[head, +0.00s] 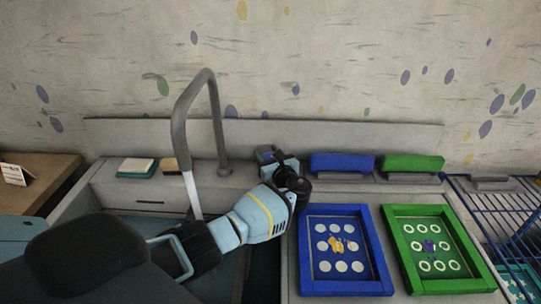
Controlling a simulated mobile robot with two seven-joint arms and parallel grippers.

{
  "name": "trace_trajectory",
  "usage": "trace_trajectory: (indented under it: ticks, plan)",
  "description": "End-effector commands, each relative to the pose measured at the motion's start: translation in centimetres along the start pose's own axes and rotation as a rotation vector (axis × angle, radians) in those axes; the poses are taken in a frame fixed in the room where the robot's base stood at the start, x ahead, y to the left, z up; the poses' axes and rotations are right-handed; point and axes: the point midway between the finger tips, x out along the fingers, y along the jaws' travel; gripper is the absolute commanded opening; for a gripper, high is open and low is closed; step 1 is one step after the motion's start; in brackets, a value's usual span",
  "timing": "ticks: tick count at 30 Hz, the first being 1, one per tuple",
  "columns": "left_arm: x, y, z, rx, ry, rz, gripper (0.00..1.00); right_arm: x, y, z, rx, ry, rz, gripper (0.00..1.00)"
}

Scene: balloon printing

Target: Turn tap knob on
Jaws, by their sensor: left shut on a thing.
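A grey curved tap (180,120) rises from the back ledge of the sink unit, left of centre. A pale streak (194,198) runs down from its spout into the basin and looks like water. My left gripper (270,155) reaches over the basin to the ledge right of the tap's base. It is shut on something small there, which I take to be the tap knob. The knob itself is hidden behind the gripper and wrist. My right gripper is not in view.
A blue frame (376,252) and a green frame (463,248) lie on the counter at right. A blue block (342,163) and a green block (412,163) stand behind them. A sponge (136,166) lies left of the tap. A wire rack (500,210) is far right.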

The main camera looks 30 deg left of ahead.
Motion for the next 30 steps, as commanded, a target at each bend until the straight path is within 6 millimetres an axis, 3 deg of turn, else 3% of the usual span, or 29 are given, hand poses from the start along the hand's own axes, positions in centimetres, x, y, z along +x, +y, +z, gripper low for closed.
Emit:
trace_trajectory:
  ticks: [10, 28, 29, 30]
  plan:
    - [0.08, 0.23, 0.10, -0.001, -0.004, 0.164, 0.25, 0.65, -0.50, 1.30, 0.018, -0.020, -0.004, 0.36]
    - [0.15, 0.34, 0.43, -0.004, -0.007, 0.200, 0.25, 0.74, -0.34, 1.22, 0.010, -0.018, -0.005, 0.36]
    - [0.16, 0.34, 0.44, -0.004, -0.007, 0.200, 0.50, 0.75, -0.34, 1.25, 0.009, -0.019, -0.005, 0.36]
    - [0.15, 0.33, 0.43, -0.004, -0.007, 0.200, 0.55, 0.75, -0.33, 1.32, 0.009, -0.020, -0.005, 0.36]
